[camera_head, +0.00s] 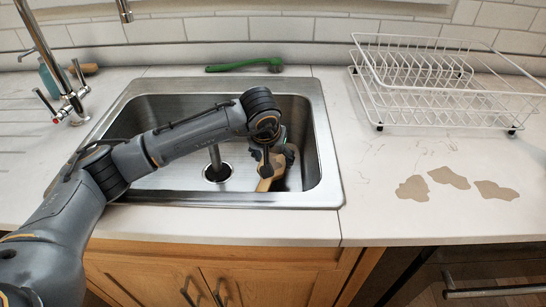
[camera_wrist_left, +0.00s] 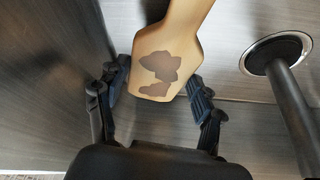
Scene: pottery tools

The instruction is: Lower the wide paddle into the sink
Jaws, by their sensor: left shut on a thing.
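My left gripper (camera_head: 270,165) is down inside the metal sink (camera_head: 328,180), toward the right part of the basin. Its fingers are shut on the wooden paddle (camera_head: 265,184), which is mostly hidden by the gripper in the head view. In the left wrist view, the paddle (camera_wrist_left: 185,30) is tan with a brown stain, and its wide end lies between the two fingers of my left gripper (camera_wrist_left: 157,76). Whether the paddle touches the sink floor I cannot tell. My right gripper is not in view.
A round drain (camera_head: 217,172) with an upright grey pipe is left of the gripper. The basin's right wall is close to it. A green brush (camera_head: 245,65) lies behind the sink, a tap (camera_head: 72,105) stands left, a white dish rack (camera_head: 425,75) right. Brown stains (camera_head: 449,177) mark the counter.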

